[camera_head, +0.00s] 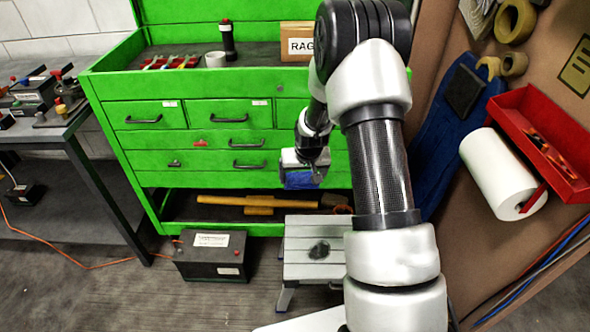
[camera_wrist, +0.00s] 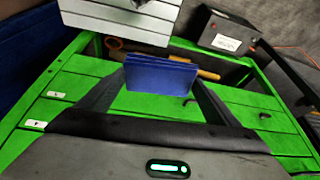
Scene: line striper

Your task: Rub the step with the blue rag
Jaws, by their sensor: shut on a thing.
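My gripper (camera_head: 303,172) is shut on the blue rag (camera_head: 300,180), in front of the green drawer chest. The folded rag also shows in the wrist view (camera_wrist: 160,75), between the two fingers of my gripper (camera_wrist: 158,92). The step (camera_head: 300,268) is a low, light grey stool on the floor, below and apart from the rag. It has a dark smudge (camera_head: 319,249) on its top. Part of the step is hidden behind my arm. In the wrist view the step (camera_wrist: 105,22) is at the top left.
The green chest (camera_head: 150,180) stands behind the step. A dark battery box (camera_head: 212,256) is on the floor left of the step. A metal table (camera_head: 80,150) is at the left. A red tray (camera_head: 545,150) and paper roll (camera_head: 500,175) hang at the right.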

